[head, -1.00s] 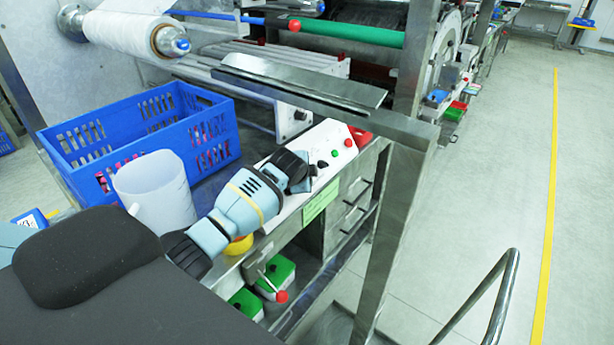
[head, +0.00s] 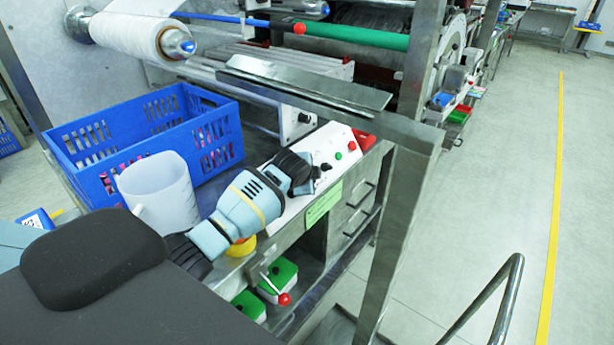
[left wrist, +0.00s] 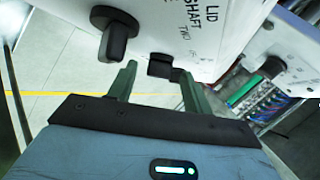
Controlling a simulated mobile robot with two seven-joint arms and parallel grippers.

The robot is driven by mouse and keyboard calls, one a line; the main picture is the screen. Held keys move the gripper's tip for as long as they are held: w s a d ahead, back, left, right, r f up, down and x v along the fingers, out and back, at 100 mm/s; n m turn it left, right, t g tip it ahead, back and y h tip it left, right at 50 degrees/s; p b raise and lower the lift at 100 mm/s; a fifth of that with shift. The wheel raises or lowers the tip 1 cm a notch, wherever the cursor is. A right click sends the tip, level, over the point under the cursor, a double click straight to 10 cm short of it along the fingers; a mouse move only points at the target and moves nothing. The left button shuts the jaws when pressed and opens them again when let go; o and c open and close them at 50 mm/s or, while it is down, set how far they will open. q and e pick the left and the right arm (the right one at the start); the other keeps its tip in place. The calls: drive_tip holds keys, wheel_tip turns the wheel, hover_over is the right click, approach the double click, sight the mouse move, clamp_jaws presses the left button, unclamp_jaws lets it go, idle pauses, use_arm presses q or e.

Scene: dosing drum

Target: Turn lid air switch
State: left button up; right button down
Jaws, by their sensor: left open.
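The white control panel (head: 298,200) carries a small black knob (head: 326,167) beside green and red buttons in the head view. My left gripper (head: 306,178) is over the panel, its fingers partly hidden by the dark wrist. In the left wrist view, the panel (left wrist: 230,22) shows the words LID and SHAFT. A large black rotary knob (left wrist: 115,32) sits left of the lettering. A smaller black piece (left wrist: 160,66) is at the panel's lower edge. My left gripper (left wrist: 154,73) is open, with that piece between its fingertips; contact cannot be told. My right gripper is not seen.
A blue crate (head: 112,137) and a white jug (head: 160,190) stand left of my arm. A metal beam (head: 310,92) and an upright post (head: 398,235) stand behind and right of the panel. A red-tipped lever (head: 284,299) sticks out below.

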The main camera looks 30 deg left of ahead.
use_arm(q)
drive_tip(key=v, duration=0.7)
drive_tip(key=shift+r, duration=0.1)
idle(0.5)
drive_tip(key=s+d+f+n+g+h, duration=0.1)
drive_tip(key=s+d+f, duration=0.35)
drive_tip(key=s, duration=0.25)
drive_tip(key=s+d+f+n+g, duration=0.1)
drive_tip(key=s+d+f, duration=0.3)
drive_tip(key=s+f, duration=0.25)
drive_tip(key=s+d+f+n+g+h, duration=0.1)
drive_tip(key=s+d+f+g, duration=0.1)
drive_tip(key=s+d+f, duration=0.35)
drive_tip(key=s+d+n+g, duration=0.3)
drive_tip(key=s+n, duration=0.4)
drive_tip(key=s, duration=1.8)
drive_tip(key=w+d+f+t+h, duration=0.2)
drive_tip(key=w+f+t, duration=0.4)
drive_tip(key=f, duration=0.3)
drive_tip(key=shift+f+m+t, duration=0.2)
drive_tip(key=shift+m+t, duration=0.1)
drive_tip(key=shift+t, duration=0.3)
drive_tip(key=shift+w, duration=0.2)
